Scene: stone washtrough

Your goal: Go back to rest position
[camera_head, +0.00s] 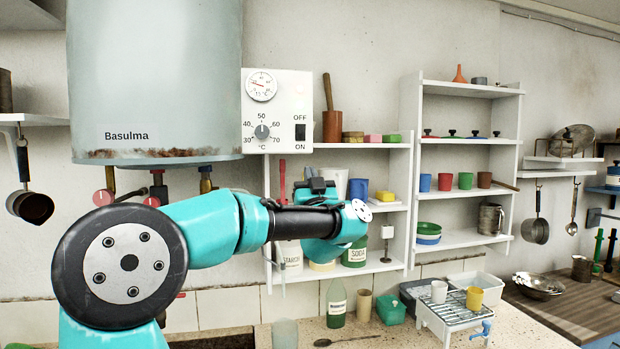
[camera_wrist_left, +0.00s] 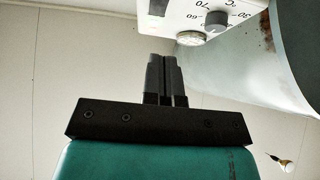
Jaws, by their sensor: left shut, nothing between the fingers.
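My left arm (camera_head: 215,228) is teal and black. It comes in from the lower left and reaches right, in front of the shelves and below the water heater's control panel. In the left wrist view my left gripper (camera_wrist_left: 166,60) has its two dark fingers together, with nothing between them. The fingers point up toward the panel and look apart from it. In the head view the fingers are hard to make out behind the wrist. My right gripper shows in neither view.
The grey water heater (camera_head: 155,75) and its control panel (camera_head: 277,108) are close to my left arm. White shelves (camera_head: 462,90) with cups and jars stand behind and to the right. Below are a stone counter (camera_head: 400,335), a green bottle (camera_head: 336,304) and a rack (camera_head: 450,308) with cups.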

